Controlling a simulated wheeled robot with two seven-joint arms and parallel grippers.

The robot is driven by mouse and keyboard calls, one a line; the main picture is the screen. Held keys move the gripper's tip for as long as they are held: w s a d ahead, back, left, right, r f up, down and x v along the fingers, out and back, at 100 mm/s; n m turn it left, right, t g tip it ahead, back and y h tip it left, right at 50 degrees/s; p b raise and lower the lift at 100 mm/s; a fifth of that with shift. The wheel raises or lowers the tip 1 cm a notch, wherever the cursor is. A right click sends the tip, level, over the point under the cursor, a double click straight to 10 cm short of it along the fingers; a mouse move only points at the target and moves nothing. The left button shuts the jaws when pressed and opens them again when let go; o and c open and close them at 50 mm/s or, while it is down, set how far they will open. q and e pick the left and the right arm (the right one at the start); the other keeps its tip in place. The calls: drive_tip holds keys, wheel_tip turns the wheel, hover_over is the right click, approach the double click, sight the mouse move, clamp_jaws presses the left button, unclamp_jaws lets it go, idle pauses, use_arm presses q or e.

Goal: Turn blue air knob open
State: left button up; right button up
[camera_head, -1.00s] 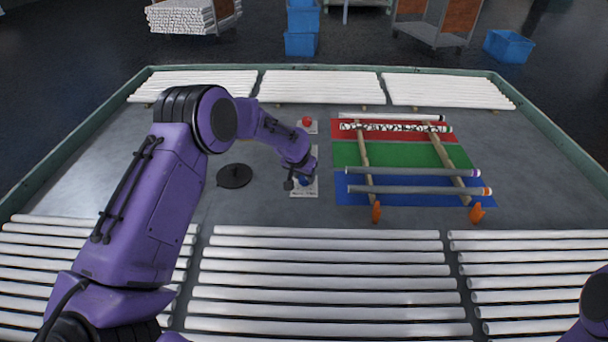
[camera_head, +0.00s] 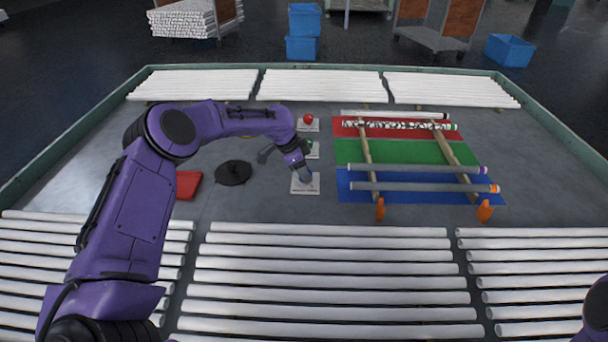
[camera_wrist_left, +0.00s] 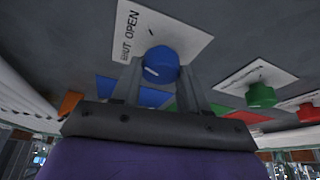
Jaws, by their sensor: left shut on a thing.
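The blue knob (camera_wrist_left: 161,64) sits on a white plate (camera_wrist_left: 180,33) lettered "SHUT OPEN" in the left wrist view. A white pointer line shows on its lower left face. My left gripper (camera_wrist_left: 160,72) is shut on the knob, one finger on each side. In the head view the left gripper (camera_head: 304,172) is over the front white plate (camera_head: 305,189), and the knob is mostly hidden by it. Only a purple piece of my right arm shows at the lower right edge; its gripper is out of view.
A green knob (camera_wrist_left: 260,95) and a red knob (camera_wrist_left: 308,112) sit on plates beyond. A black disc (camera_head: 233,173) and a red pad (camera_head: 188,185) lie left. Glass tubes lie across wooden rails (camera_head: 456,165) over coloured mats at right. White tubes (camera_head: 330,285) line the front.

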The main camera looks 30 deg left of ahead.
use_arm(q)
drive_tip(key=shift+w+a+m+g+h+b, duration=0.15)
drive_tip(key=shift+m+g+b, duration=0.25)
drive_tip(key=shift+m, duration=0.7)
drive_tip(key=shift+s+d+m+g+h+b, duration=0.15)
drive_tip(key=shift+m+g+b, duration=0.25)
drive_tip(key=shift+m, duration=0.7)
drive_tip(key=shift+w+a, duration=0.1)
drive_tip(key=shift+w, duration=0.05)
drive_tip(key=shift+r, duration=0.1)
drive_tip(key=o, duration=1.1)
drive_tip(key=shift+c, duration=0.2)
drive_tip(key=v, duration=1)
drive_tip(key=shift+a+r+b, duration=0.15)
drive_tip(key=shift+a+b, duration=0.05)
drive_tip(key=shift+b, duration=0.1)
